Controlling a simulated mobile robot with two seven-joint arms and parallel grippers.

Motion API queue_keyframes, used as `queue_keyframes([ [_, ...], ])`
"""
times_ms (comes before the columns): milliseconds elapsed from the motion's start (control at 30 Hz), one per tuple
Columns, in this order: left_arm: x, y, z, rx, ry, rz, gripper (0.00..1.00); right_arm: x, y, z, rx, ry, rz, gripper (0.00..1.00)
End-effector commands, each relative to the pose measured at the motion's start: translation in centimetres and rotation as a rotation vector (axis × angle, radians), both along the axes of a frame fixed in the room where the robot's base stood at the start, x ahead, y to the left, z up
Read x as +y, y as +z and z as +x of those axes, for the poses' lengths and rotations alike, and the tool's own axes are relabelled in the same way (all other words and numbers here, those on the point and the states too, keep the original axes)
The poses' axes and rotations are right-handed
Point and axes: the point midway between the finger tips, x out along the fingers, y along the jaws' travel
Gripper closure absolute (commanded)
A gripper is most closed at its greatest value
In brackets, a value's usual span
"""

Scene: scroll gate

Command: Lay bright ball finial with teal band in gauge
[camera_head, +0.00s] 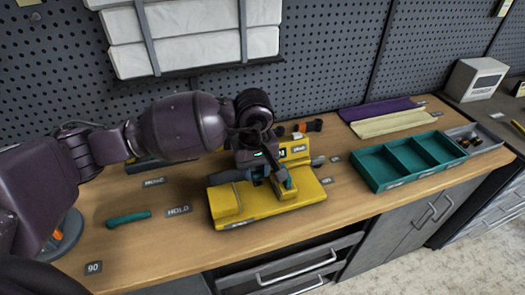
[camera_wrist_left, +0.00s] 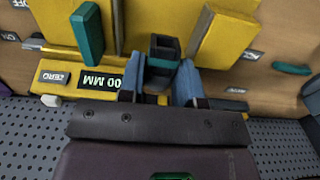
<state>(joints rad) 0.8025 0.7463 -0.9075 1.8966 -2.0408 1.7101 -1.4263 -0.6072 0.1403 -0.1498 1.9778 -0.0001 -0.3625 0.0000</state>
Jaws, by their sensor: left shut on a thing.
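The yellow gauge (camera_head: 230,205) stands on the wooden bench; in the left wrist view its yellow body (camera_wrist_left: 225,35) shows with a teal block and a display reading "00 MM" (camera_wrist_left: 100,82). My left gripper (camera_head: 264,176) is low over the gauge. In the left wrist view its blue fingers (camera_wrist_left: 160,72) are shut on a dark piece with a teal band (camera_wrist_left: 164,48), between the teal block and the yellow block on the right. I cannot see a bright ball on this piece, nor tell whether it touches the gauge. My right gripper is not in view.
A teal tray (camera_head: 372,178) with three compartments stands at right, beside a grey bin (camera_head: 488,139) holding small parts. Purple (camera_head: 375,108) and cream (camera_head: 390,124) mats lie behind. A teal handle-like piece (camera_head: 128,218) lies left, near a HOLD label (camera_head: 178,210). Pegboard backs the bench.

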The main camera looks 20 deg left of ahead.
Motion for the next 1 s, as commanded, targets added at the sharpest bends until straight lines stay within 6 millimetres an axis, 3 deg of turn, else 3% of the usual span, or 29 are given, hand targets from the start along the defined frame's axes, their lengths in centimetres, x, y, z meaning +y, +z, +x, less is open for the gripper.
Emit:
queue_keyframes([
  [367, 0.0, -1.0, 0.0, 0.000, 0.000, -0.001, 0.98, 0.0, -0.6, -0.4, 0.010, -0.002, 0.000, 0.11],
  [1000, 0.0, -5.9, 0.0, -0.001, -0.001, 0.001, 0.98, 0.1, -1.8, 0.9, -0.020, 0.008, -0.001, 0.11],
])
